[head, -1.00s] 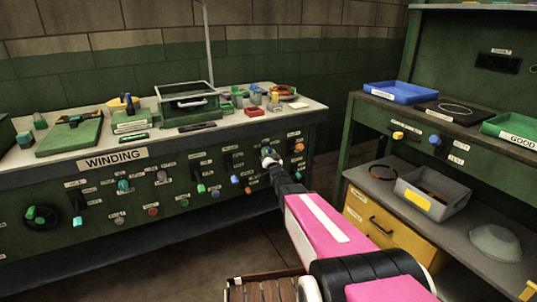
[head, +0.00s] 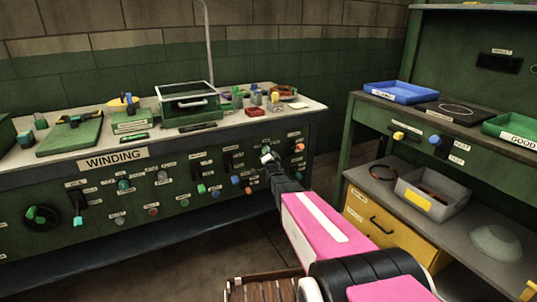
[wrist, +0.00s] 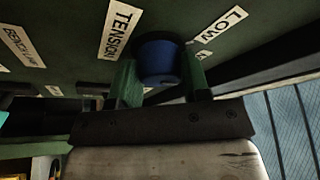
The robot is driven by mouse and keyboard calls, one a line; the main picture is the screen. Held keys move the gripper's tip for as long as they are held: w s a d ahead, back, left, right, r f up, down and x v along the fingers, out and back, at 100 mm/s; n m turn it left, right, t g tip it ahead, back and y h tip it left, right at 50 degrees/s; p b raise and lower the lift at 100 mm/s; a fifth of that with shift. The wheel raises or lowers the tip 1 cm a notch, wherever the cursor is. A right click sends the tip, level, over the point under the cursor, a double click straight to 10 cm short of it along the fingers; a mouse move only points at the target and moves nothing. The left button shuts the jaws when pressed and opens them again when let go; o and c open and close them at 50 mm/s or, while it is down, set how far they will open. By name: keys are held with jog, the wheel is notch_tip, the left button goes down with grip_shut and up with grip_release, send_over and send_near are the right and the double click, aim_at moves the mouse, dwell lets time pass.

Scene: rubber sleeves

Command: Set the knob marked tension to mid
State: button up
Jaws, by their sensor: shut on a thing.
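In the wrist view, a blue round knob (wrist: 160,62) sits on the dark green panel between the two green fingers of my gripper (wrist: 162,84). The fingers are shut on the knob's sides. A TENSION label (wrist: 120,30) is beside it, and a LOW label (wrist: 222,24) lies on its other side, with part of another label below, too hidden to read. No pointer mark on the knob is visible to me. In the head view, my gripper (head: 268,157) is at the right part of the WINDING bench front and hides the knob.
A second bench (head: 365,112) with trays and a yellow drawer (head: 378,228) stands at the right. Floor shows between the benches.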

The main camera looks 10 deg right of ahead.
jog(key=o, duration=0.9)
jog(key=shift+s, duration=0.1)
jog(key=v, duration=1)
jog(key=shift+s+f, duration=0.2)
jog(key=shift+s, duration=0.1)
